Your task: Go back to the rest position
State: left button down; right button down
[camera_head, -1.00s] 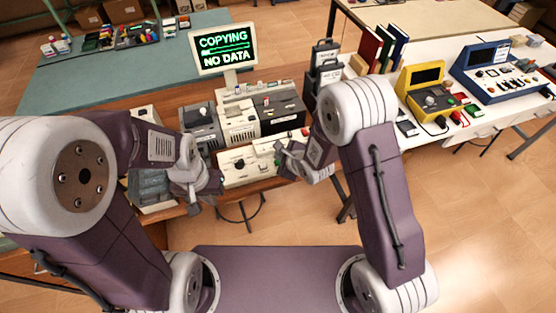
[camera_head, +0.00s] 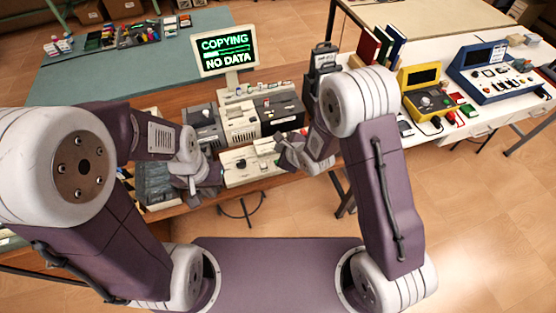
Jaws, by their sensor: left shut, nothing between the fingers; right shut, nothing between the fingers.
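My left gripper (camera_head: 193,196) is shut and empty. My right gripper (camera_head: 283,146) is shut and empty, near the right end of the beige device (camera_head: 240,165) on the front of the desk. Both arms are bent in front of my body, and their wrists hide parts of the desk edge.
A monitor (camera_head: 228,52) reading "COPYING NO DATA" stands behind several grey and beige machines (camera_head: 240,122). On the right, a white table (camera_head: 477,125) holds a yellow device (camera_head: 430,92), a blue console (camera_head: 497,75) and books (camera_head: 382,48). Open floor (camera_head: 480,220) lies at the lower right.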

dwell(0.5)
jog(key=w+d+r+m+t+h, duration=0.1)
jog(key=w+d+r, duration=0.15)
jog(key=r, duration=0.25)
jog(key=w+d+r+m+t, duration=0.1)
jog(key=w+d+r, duration=0.15)
jog(key=r, duration=0.25)
jog(key=s+d+r+n+h, duration=0.2)
jog(key=s+d+r+n, duration=0.15)
jog(key=d, duration=0.45)
jog(key=s+d+f+n+g, duration=0.1)
jog(key=s+f+n+g, duration=0.1)
jog(key=s+n, duration=0.4)
jog(key=s+d+f+n+g+h, duration=0.1)
jog(key=s+f+n+g, duration=0.1)
jog(key=s+n+g, duration=0.2)
jog(key=s+d+f+n+g, duration=0.1)
jog(key=s+d+n+g, duration=0.1)
jog(key=s+n, duration=0.7)
jog(key=shift+s+f+g, duration=0.4)
jog(key=shift+s, duration=0.4)
jog(key=shift+w+d, duration=0.1)
dwell(0.5)
